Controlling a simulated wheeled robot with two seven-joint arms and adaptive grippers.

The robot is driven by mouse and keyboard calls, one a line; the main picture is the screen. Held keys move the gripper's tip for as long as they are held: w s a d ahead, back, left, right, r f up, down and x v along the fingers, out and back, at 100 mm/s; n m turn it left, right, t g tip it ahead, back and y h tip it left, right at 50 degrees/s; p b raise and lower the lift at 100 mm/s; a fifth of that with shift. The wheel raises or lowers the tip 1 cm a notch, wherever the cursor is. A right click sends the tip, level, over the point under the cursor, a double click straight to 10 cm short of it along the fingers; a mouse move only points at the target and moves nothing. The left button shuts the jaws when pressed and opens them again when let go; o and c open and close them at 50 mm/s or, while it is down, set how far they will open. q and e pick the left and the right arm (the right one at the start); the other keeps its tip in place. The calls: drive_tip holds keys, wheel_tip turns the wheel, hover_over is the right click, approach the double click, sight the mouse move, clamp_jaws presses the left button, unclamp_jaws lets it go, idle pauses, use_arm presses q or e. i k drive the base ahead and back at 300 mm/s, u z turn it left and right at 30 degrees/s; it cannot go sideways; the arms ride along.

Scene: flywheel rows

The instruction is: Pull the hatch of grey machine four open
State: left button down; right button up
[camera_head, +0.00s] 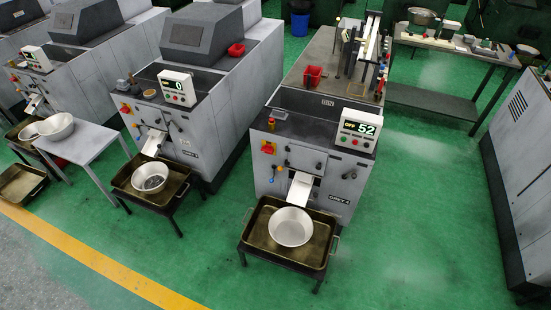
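Several grey machines stand in a row. The grey machine nearest the right of the row (335,180) has a small front label that is too small to read surely. Its display (358,130) reads OFF 52. Its front has a red-and-yellow switch (268,148), dark handles and a white chute (300,188). Its top is flat and dark, without the raised hood of its neighbours. The neighbouring grey machine (205,150) has a dark sloped hood (202,35) and a display (178,87) showing 0. I cannot tell which part is the hatch. Neither gripper is in view.
A brass-coloured tray (256,242) on a stand holds a metal bowl (291,227) before the right machine. Another tray stand (122,178) and a small table (88,148) stand left. A workbench (436,101) is at the back. Green floor (420,230) is clear at right.

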sight(309, 160)
drive_tip(key=u, duration=0.3)
drive_tip(key=i, duration=0.85)
drive_tip(key=z, duration=0.1)
